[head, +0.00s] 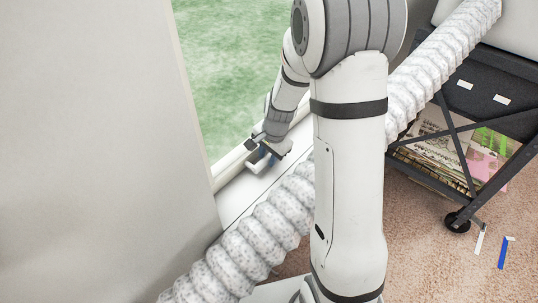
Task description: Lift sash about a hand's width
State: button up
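The window sash (228,168) is at the upper left, with a pale bottom rail and green grass showing through its glass. My gripper (262,158) is at the sash's bottom rail, just above the white sill (240,193). It appears to touch or nearly touch the rail. The fingertips are small and partly hidden by the gripper body, so I cannot tell whether they are open or closed on anything. Whether there is a gap under the sash is not clear. My arm covers part of the window's right side.
A thick white ribbed hose (262,238) runs diagonally behind my arm, close to the sill. A black wheeled cart (480,100) with papers stands at right. A white item (480,238) and a blue item (503,253) lie on the carpet (430,270). A grey wall (95,150) fills the left.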

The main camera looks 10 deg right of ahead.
grip_shut()
jog(key=shift+r, duration=0.15)
notch_tip(320, 180, up, 10)
jog(key=p, duration=0.7)
jog(key=shift+p, duration=0.4)
jog(key=shift+w, duration=0.1)
jog(key=shift+o, duration=1.9)
grip_release()
notch_tip(320, 180, up, 7)
jog(key=s+p, duration=0.1)
jog(key=shift+s+d+r+p, duration=0.2)
jog(key=shift+d+p, duration=0.1)
jog(key=shift+d, duration=0.1)
